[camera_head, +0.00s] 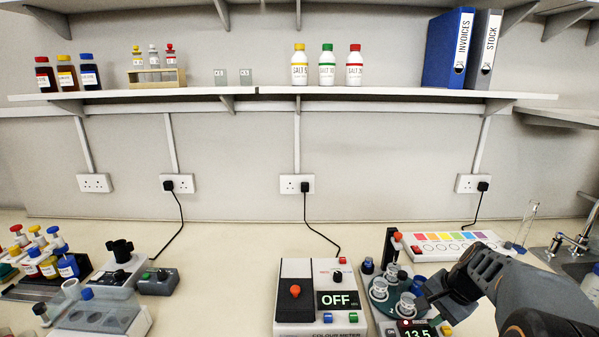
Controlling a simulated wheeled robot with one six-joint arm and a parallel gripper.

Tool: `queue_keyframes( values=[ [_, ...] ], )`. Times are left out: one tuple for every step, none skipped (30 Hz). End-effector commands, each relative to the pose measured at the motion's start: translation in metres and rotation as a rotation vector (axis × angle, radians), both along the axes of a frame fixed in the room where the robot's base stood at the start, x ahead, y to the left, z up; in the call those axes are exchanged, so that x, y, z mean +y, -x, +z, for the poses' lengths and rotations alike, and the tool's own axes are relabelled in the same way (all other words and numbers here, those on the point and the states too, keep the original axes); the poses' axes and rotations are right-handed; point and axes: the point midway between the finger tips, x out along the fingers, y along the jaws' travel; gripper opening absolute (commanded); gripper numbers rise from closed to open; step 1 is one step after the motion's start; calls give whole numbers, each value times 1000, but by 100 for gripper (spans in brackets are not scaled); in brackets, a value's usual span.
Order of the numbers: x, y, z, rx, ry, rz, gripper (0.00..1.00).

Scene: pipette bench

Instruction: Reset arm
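My arm reaches in from the lower right corner. My gripper (446,299) is dark and points left and down, at the right side of a device with a round teal carousel (394,300) that holds several white-capped vials. The gripper overlaps the carousel's right edge and a blue cap (417,282) is close to its tip. I cannot tell whether it touches anything. The fingers are small and dark, so I cannot tell whether they are open or shut.
A colour meter (322,318) showing OFF stands left of the carousel. A colour-strip panel (450,244), a glass tube (526,224) and a sink tap (572,243) are behind and right. Bottle racks (48,287) stand far left. Bench between left devices and meter is clear.

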Motion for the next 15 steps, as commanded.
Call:
queue_keyframes(
  values=[
    [22,19,1,-11,98,154,34],
    [32,31,0,-16,157,246,34],
    [44,46,-1,-24,229,364,34],
    [53,56,-2,-32,279,446,34],
    [61,66,-2,-40,323,519,34],
    [70,77,-2,-52,375,605,34],
    [77,85,-2,-62,407,658,34],
    [83,92,-2,-72,436,703,34],
    [90,100,-2,-85,468,751,34],
    [95,105,-1,-96,486,779,34],
    [100,109,0,-108,500,803,34],
    [107,114,2,-125,514,831,34],
    [111,117,4,-139,521,848,34],
    [116,119,6,-154,527,861,34],
    [121,120,10,-176,534,875,34]
  ],
)
